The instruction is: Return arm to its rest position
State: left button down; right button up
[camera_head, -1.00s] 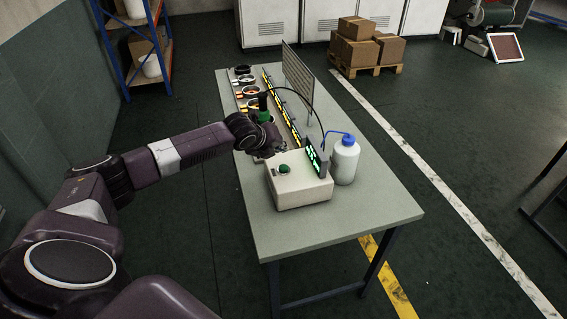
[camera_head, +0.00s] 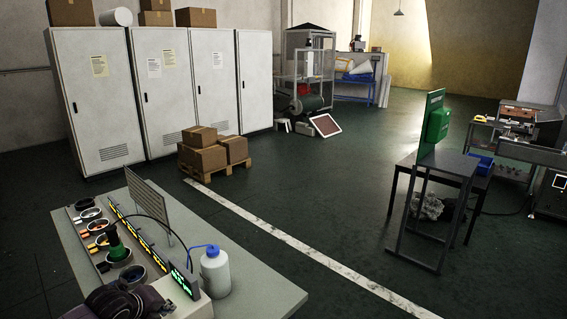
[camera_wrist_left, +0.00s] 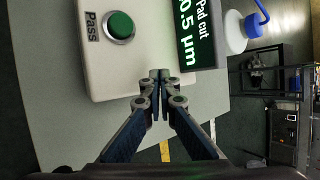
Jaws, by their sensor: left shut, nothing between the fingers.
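My left arm's dark purple wrist (camera_head: 118,301) shows at the bottom left of the head view, beside the pale instrument box (camera_head: 190,303). In the left wrist view my left gripper (camera_wrist_left: 160,76) is shut and empty, its fingertips together by the edge of the same box (camera_wrist_left: 110,72). A green button (camera_wrist_left: 119,26) labelled "Pass" and a display (camera_wrist_left: 196,38) with green text, "Pad cut" and "0.5 µm", sit on the box. The gripper is apart from the button. My right gripper is in neither view.
The bench (camera_head: 262,296) also carries a wash bottle (camera_head: 215,272) with a blue cap, a row of round dishes and an upright grille (camera_head: 148,205). Boxes on a pallet (camera_head: 205,150) stand behind. A dark table (camera_head: 437,166) is at right. Open floor lies between.

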pick_arm(q)
jog(key=s+d+f+n+g+h, duration=0.1)
jog(key=s+d+f+n, duration=0.25)
jog(key=s+d, duration=0.6)
jog(key=s+d+f+n+g+h, duration=0.1)
jog(key=s+d+f+n, duration=0.3)
jog(key=s+d, duration=0.55)
jog(key=s+a+r+n+g+y, duration=0.1)
jog(key=s+a+n, duration=0.1)
jog(key=s+n, duration=0.65)
jog(key=s+a+r+n+g+y, duration=0.1)
jog(key=s+a+n+g+y, duration=0.15)
jog(key=s+n, duration=0.65)
jog(key=s+f+m+b, duration=0.1)
jog(key=s+f+b, duration=0.1)
jog(key=f, duration=1.4)
jog(key=s+f+m+b, duration=0.1)
jog(key=s+f+b, duration=0.1)
jog(key=f, duration=1.3)
jog(key=s+a+f+g+b, duration=0.1)
jog(key=s+a+f+b, duration=0.1)
jog(key=s+f, duration=1.4)
jog(key=shift+s+a+f+g+h, duration=0.15)
jog(key=shift+a+f+g+h, duration=0.2)
jog(key=shift+a+f, duration=0.2)
